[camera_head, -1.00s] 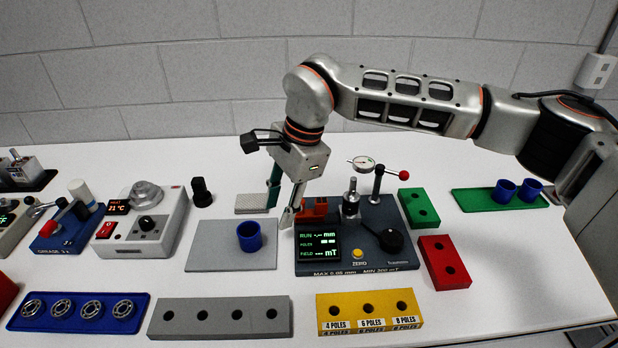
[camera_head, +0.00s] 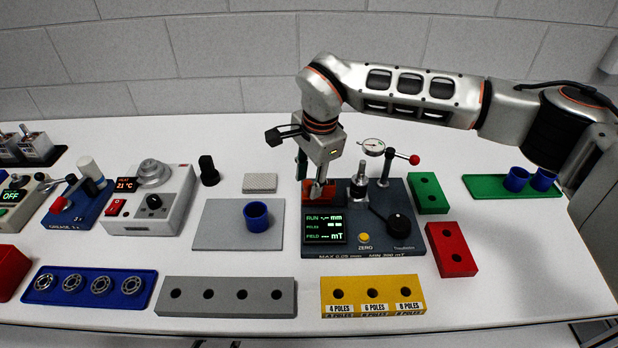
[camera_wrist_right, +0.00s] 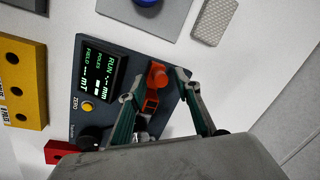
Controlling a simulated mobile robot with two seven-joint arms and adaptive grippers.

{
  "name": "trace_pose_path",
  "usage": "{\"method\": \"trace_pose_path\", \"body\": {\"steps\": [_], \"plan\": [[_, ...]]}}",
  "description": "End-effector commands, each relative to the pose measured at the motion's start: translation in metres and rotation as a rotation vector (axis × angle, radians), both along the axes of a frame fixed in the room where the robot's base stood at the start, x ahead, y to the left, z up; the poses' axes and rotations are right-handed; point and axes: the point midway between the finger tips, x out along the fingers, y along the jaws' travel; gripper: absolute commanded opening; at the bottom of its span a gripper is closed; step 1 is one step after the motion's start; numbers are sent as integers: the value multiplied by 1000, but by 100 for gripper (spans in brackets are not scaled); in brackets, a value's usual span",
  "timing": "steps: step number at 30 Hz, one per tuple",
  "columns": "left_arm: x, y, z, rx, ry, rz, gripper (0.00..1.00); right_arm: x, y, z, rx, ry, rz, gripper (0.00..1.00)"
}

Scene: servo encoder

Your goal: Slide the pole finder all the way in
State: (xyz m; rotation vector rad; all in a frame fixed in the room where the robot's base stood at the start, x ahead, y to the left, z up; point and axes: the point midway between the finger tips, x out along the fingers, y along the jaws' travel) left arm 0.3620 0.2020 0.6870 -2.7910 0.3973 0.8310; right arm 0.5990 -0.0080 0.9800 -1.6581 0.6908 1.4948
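The pole finder appears to be the orange-red piece (camera_head: 311,196) at the back left of the dark measuring device (camera_head: 372,246). In the right wrist view it is an orange block with a rounded knob (camera_wrist_right: 156,76), beside the display. My right gripper (camera_head: 319,190) is over this piece, pointing down. In the right wrist view its two fingers (camera_wrist_right: 157,88) are spread, with the orange piece between them and gaps visible. Contact cannot be told. My gripper partly hides the piece in the head view. My left gripper is not in view.
A dial gauge (camera_head: 373,146) and a red-tipped lever (camera_head: 402,156) stand just right of my gripper. A grey plate (camera_head: 215,228) with a blue ring (camera_head: 256,215) lies left. A yellow pole block (camera_head: 372,296) is in front, and green (camera_head: 428,193) and red (camera_head: 451,250) blocks lie right.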

Motion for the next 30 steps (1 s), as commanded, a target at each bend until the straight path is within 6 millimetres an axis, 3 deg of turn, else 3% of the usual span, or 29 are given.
{"method": "trace_pose_path", "body": {"steps": [6,10,17,24,30], "plan": [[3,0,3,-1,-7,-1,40,0,0,0,1,-1,0,33],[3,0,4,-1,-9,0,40,0,0,0,1,-1,0,0],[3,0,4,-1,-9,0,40,1,-3,0,1,-1,0,0],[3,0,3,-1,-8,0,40,1,-33,0,0,-3,-1,0],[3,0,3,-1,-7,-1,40,1,-37,0,0,0,-3,0]]}}
